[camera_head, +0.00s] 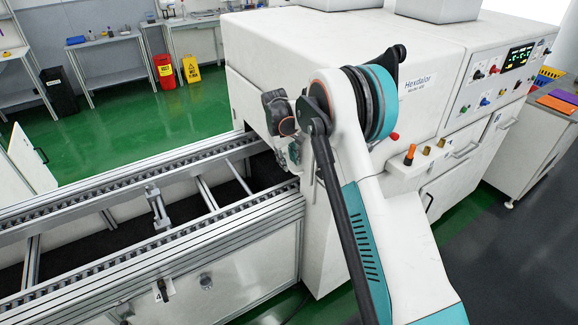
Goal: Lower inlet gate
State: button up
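The white machine (255,92) stands behind my arm, and the conveyor (130,185) runs into a dark inlet opening (262,145) in its left side. I cannot make out the inlet gate clearly, because my arm's wrist covers much of this opening. My gripper (292,156) is at the inlet end of the conveyor, close to the machine's side. It is small and mostly hidden behind my arm, so I cannot tell whether its fingers are open or touch anything.
The control panel (500,75) is at upper right. The green floor (140,125) behind the conveyor is clear.

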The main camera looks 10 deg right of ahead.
jog(key=shift+d+f, duration=0.15)
jog(key=shift+f, duration=0.9)
grip_shut()
